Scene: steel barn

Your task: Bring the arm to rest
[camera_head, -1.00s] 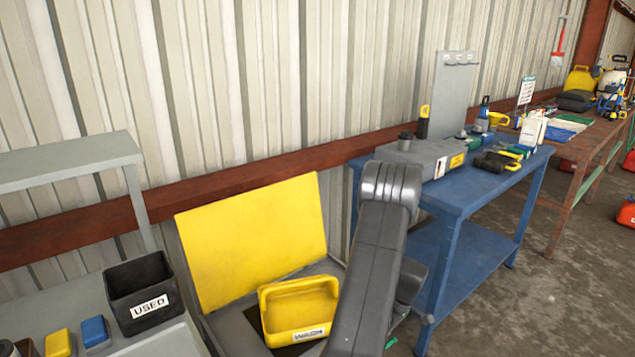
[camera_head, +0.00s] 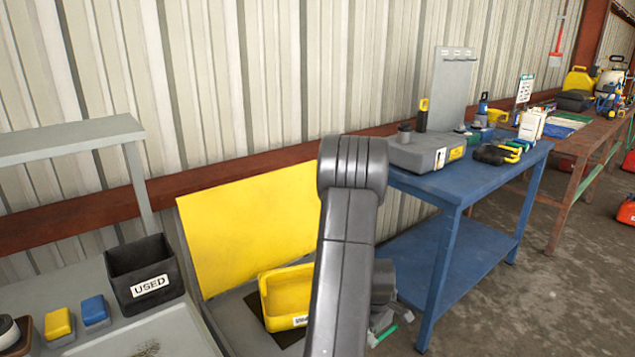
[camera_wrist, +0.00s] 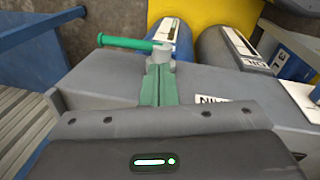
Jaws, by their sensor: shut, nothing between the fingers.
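My arm (camera_head: 347,250) rises from the bottom of the head view, bent at a rounded grey joint, in front of the yellow tray and the blue bench.
A yellow tray (camera_head: 287,298) lies before a yellow board (camera_head: 245,225), partly covered by my arm. A black bin marked USED (camera_head: 147,268) stands left. A blue bench (camera_head: 455,190) with a grey case (camera_head: 425,152) stands right. Open floor (camera_head: 545,310) is at the lower right.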

